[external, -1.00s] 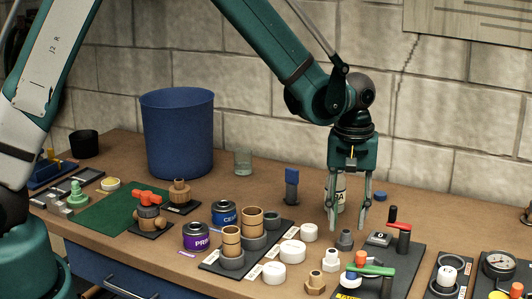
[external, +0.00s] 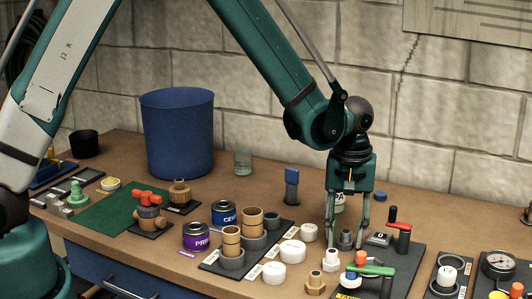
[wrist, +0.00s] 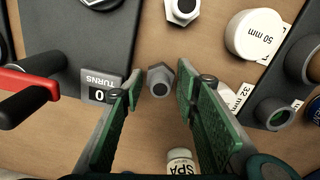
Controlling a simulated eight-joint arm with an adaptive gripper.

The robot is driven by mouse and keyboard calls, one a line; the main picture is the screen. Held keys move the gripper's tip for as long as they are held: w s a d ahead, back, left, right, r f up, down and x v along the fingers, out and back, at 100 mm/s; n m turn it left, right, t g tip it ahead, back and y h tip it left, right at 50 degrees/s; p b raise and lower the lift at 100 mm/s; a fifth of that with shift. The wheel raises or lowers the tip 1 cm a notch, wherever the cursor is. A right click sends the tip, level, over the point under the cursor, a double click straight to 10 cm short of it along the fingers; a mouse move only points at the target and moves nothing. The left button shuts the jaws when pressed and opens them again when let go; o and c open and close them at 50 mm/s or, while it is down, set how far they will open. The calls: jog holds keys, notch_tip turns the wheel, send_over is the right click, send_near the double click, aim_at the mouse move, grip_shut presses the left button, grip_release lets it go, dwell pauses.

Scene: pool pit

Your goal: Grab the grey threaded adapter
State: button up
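The grey threaded adapter (external: 346,238) stands on the wooden bench top, with a hexagonal collar and a round dark opening. In the wrist view the adapter (wrist: 159,80) sits between the green-padded fingers, near their tips. My gripper (external: 346,245) points straight down, open, with one finger on either side of the adapter. A gap shows between the adapter and each finger in the wrist view, narrow on the left. A paler, similar hex fitting (external: 331,260) stands nearer the front; it also shows at the top of the wrist view (wrist: 183,8).
A dark board with a red-handled valve (external: 399,228) and a TURNS counter (external: 379,239) is close on the right. White caps (external: 292,251) stand to the left. A SPA bottle (wrist: 181,162) stands behind the adapter. A brass fitting (external: 316,283) is in front.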

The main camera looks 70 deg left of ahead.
aim_at(346, 231)
dwell(0.4)
jog(key=c, duration=0.6)
jog(key=shift+r, duration=0.2)
jog(key=shift+r, duration=4.85)
